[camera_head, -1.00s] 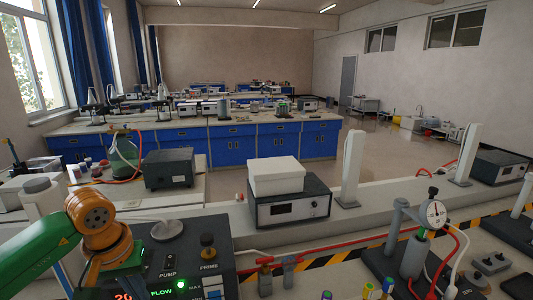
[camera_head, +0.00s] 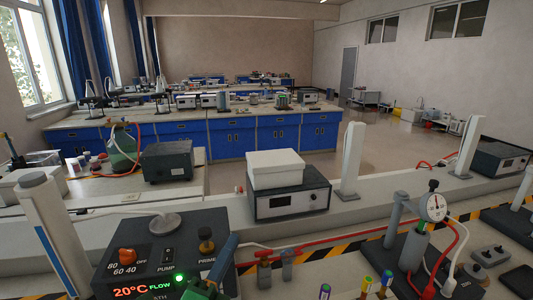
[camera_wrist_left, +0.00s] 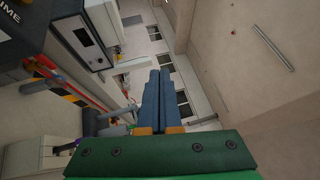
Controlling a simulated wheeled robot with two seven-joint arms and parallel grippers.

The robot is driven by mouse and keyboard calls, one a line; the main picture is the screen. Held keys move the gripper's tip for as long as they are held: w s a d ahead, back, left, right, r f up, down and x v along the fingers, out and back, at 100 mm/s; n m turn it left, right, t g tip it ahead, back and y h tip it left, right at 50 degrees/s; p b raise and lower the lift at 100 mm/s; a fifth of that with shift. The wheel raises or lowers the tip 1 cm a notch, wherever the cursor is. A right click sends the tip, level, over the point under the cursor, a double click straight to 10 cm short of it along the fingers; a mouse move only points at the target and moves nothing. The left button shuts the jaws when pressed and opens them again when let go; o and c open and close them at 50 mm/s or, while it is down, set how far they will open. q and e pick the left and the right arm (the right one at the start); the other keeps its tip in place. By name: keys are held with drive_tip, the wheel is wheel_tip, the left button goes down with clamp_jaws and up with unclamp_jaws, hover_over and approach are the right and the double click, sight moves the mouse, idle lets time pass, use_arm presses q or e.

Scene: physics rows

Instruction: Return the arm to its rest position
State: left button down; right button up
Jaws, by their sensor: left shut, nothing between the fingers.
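My left gripper (camera_head: 231,243) shows low in the head view, its blue-grey fingers pointing up in front of the right edge of the pump box. Its green body (camera_head: 203,290) is cut off by the bottom edge. In the left wrist view the two blue fingers (camera_wrist_left: 158,85) lie together, shut and empty, above the green palm (camera_wrist_left: 160,152). The rest of the left arm is out of the head view. My right gripper is not in view.
The pump box (camera_head: 163,250) with a lit 20°C display stands beside the gripper. A red pipe with valves (camera_head: 264,262) runs just right of it. Several colour-capped tubes (camera_head: 386,280) stand at the bottom. A dial gauge (camera_head: 433,207) stands at the right.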

use_arm(q)
drive_tip(key=s+a+f+n+g+y, duration=0.3)
drive_tip(key=s+a+f+n+g, duration=0.15)
drive_tip(key=f+n, duration=0.35)
drive_tip(key=s+a+f+n+g+y, duration=0.4)
drive_tip(key=a+f+n, duration=0.15)
drive_tip(key=f, duration=0.55)
drive_tip(key=s+f+n+g, duration=0.3)
drive_tip(key=s+f+n, duration=0.1)
drive_tip(key=s, duration=0.3)
drive_tip(key=s+f+n+g, duration=0.3)
drive_tip(key=s+f+g, duration=0.1)
drive_tip(key=s, duration=0.3)
drive_tip(key=s+f+g+b, duration=0.2)
drive_tip(key=s+f+b, duration=0.15)
drive_tip(key=f, duration=1.85)
drive_tip(key=s+a+f, duration=0.2)
drive_tip(key=s+f, duration=0.8)
drive_tip(key=s, duration=0.1)
drive_tip(key=shift+s+a+g+b, duration=0.15)
drive_tip(key=shift+s+g+b, duration=0.2)
drive_tip(key=shift+b, duration=0.1)
